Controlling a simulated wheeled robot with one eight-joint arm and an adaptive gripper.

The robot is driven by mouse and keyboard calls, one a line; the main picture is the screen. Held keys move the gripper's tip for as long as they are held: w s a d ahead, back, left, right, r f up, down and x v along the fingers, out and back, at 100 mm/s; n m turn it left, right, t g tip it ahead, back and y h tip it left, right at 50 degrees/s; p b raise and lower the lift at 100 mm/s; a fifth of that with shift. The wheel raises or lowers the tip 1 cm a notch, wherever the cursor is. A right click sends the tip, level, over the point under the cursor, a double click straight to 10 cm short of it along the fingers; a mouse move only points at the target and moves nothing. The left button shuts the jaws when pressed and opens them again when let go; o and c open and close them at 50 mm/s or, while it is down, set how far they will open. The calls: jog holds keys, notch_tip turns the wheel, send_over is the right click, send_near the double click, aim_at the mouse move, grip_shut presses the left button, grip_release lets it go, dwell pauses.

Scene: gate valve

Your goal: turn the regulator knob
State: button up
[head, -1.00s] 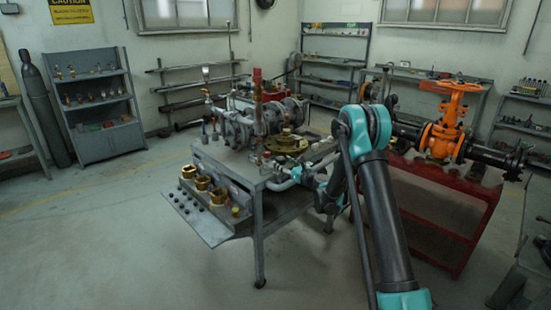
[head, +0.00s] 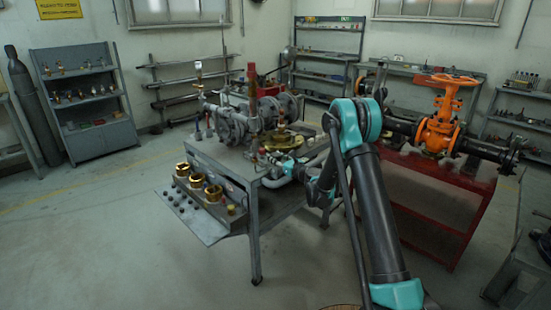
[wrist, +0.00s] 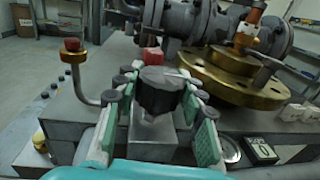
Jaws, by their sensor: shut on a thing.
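The regulator knob (wrist: 160,91) is a dark, ribbed cap on a pale square body, in the middle of the wrist view. My gripper (wrist: 158,84) has its padded fingers on both sides of the knob and is shut on it. The left finger shows teal and grey pads, as does the right. In the head view my arm reaches to the front right corner of the grey bench (head: 223,160); the knob is too small and hidden there to make out.
A brass flange (wrist: 235,75) with grey pipework lies just behind and right of the knob. Brass cups (head: 197,180) sit on the bench's front shelf. An orange valve (head: 437,133) stands on a red bench at right.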

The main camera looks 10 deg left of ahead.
jog(key=shift+m+t+h, duration=0.3)
jog(key=shift+h, duration=0.1)
jog(key=shift+s+a+m+t+h, duration=0.1)
jog(key=shift+m+t+h, duration=0.85)
jog(key=shift+h, duration=0.25)
jog(key=m+t+h, duration=0.1)
jog(key=m+h, duration=0.1)
jog(key=h, duration=0.1)
jog(key=m+t+h, duration=0.1)
jog(key=m+h, duration=0.1)
jog(key=h, duration=0.1)
jog(key=shift+m+t, duration=0.25)
jog(key=m+h, duration=0.1)
jog(key=h, duration=0.2)
jog(key=m+h, duration=0.2)
jog(key=h, duration=0.1)
jog(key=shift+m, duration=0.3)
jog(key=shift+d+m+g+h, duration=0.1)
jog(key=shift+m+g+h, duration=0.25)
jog(key=shift+m+h, duration=0.7)
jog(key=shift+d+m+g+h, duration=0.1)
jog(key=shift+m+g+h, duration=0.35)
jog(key=shift+h, duration=1)
jog(key=shift+m, duration=0.3)
jog(key=o, duration=1.2)
